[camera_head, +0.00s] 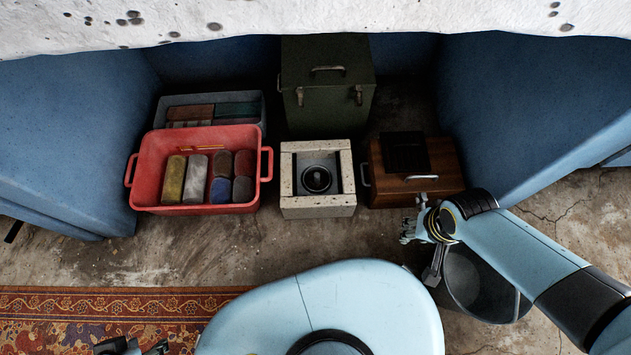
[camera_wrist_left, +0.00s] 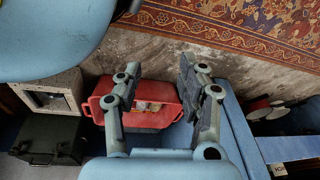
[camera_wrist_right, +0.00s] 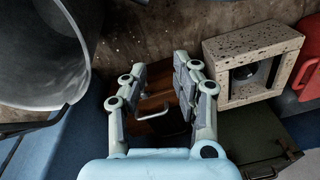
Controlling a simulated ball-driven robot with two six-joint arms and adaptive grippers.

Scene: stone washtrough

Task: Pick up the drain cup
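The drain cup looks to be the dark round cup (camera_head: 316,179) in the square recess of a speckled pale stone block (camera_head: 318,211). In the right wrist view the dark cup (camera_wrist_right: 246,71) shows inside the block (camera_wrist_right: 240,98). My right gripper (camera_head: 415,222) is to the right of the block, near a wooden box, apart from the cup. Its fingers (camera_wrist_right: 160,70) are spread and empty. My left gripper (camera_head: 135,347) is partly cut off at the bottom left, over the rug. Its fingers (camera_wrist_left: 157,72) are spread with nothing between them.
A red tub (camera_head: 145,181) with several coloured blocks stands left of the stone block, a grey bin (camera_head: 259,108) behind it. A green box (camera_head: 325,90) stands behind. The wooden box (camera_head: 445,160) and a grey bucket (camera_head: 480,290) are right. The pale trough edge (camera_head: 330,18) overhangs.

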